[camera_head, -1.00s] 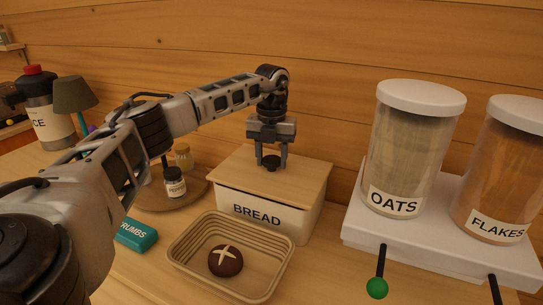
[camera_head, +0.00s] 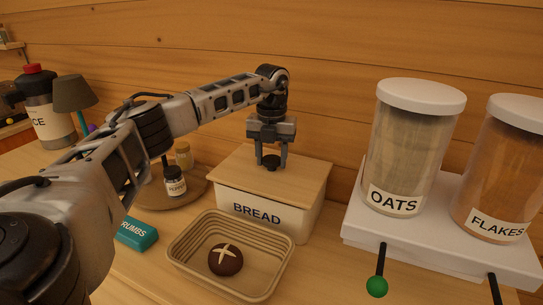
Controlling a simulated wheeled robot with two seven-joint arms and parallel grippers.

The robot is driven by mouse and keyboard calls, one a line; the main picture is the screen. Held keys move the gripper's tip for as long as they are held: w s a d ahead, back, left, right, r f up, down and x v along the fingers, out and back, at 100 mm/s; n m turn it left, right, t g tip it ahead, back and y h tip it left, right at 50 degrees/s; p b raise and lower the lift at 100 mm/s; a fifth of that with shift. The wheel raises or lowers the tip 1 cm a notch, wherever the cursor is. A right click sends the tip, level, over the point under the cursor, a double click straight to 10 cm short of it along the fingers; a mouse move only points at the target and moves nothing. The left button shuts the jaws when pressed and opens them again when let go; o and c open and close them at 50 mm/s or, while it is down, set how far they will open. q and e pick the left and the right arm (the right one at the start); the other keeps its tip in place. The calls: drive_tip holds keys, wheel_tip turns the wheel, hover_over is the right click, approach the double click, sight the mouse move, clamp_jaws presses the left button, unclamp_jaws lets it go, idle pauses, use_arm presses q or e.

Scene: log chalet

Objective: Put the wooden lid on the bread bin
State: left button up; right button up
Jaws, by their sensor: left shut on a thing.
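The wooden lid (camera_head: 303,182) lies flat over the top of the white bread bin (camera_head: 290,221), which has BREAD written on its front. From this view the lid appears to rest on the bin's rim, and I see no clear gap between them. My left gripper (camera_head: 271,163) points straight down over the middle of the lid. It is shut on the lid's small dark knob (camera_head: 271,161). My right gripper is not in view.
A basket (camera_head: 184,227) with a dark scored loaf (camera_head: 226,260) stands in front of the bin. OATS (camera_head: 410,150) and FLAKES (camera_head: 500,175) dispensers stand on a white base at right. A round tray (camera_head: 150,196) with jars and a teal CRUMBS box (camera_head: 137,234) are at left.

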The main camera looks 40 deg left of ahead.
sight(272, 160)
use_arm(q)
drive_tip(key=shift+f, duration=0.35)
idle(0.7)
drive_tip(key=o, duration=1.5)
drive_tip(key=shift+c, duration=0.2)
drive_tip(key=shift+f, duration=0.1)
wheel_tip(272, 160, up, 16)
drive_tip(key=b, duration=0.1)
